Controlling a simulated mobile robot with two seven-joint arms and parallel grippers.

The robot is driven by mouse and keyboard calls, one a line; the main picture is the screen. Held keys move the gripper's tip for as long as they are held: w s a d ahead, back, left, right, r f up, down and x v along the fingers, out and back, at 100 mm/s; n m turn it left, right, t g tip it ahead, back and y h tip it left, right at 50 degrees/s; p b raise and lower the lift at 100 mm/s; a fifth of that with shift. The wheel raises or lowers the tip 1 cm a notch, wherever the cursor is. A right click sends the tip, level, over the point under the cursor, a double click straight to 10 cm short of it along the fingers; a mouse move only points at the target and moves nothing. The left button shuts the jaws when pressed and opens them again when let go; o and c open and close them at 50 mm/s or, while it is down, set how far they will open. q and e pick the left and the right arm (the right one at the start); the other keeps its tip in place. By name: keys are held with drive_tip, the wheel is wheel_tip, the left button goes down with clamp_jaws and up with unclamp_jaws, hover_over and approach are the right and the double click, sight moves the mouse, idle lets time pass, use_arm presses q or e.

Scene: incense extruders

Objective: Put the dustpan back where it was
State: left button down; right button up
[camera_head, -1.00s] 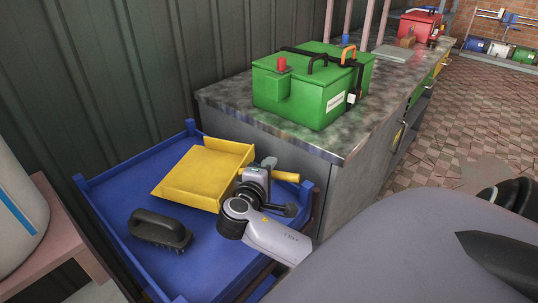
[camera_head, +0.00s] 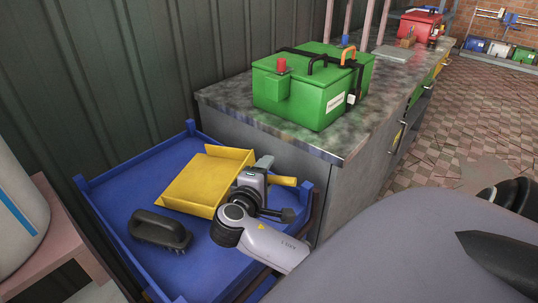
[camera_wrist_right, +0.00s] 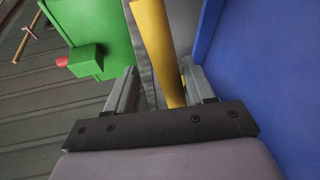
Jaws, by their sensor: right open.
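The yellow dustpan (camera_head: 200,182) lies in the blue tray (camera_head: 115,193), its scoop toward the left and its handle (camera_head: 286,181) toward the right. My right gripper (camera_head: 277,187) is at the handle with its fingers apart. In the right wrist view, the handle (camera_wrist_right: 156,45) runs between the two open fingers (camera_wrist_right: 160,85), nearer the right one. Whether a finger touches it I cannot tell. The wrist hides part of where scoop and handle join. My left gripper is not in view.
A black brush (camera_head: 160,230) lies in the tray, left of my right wrist. A stone-topped counter (camera_head: 230,95) with green boxes (camera_head: 315,92) stands close behind the tray.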

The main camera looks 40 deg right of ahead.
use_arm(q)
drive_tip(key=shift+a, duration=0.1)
use_arm(e)
drive_tip(key=v, duration=1)
drive_tip(key=o, duration=0.9)
drive_tip(key=shift+w, duration=0.1)
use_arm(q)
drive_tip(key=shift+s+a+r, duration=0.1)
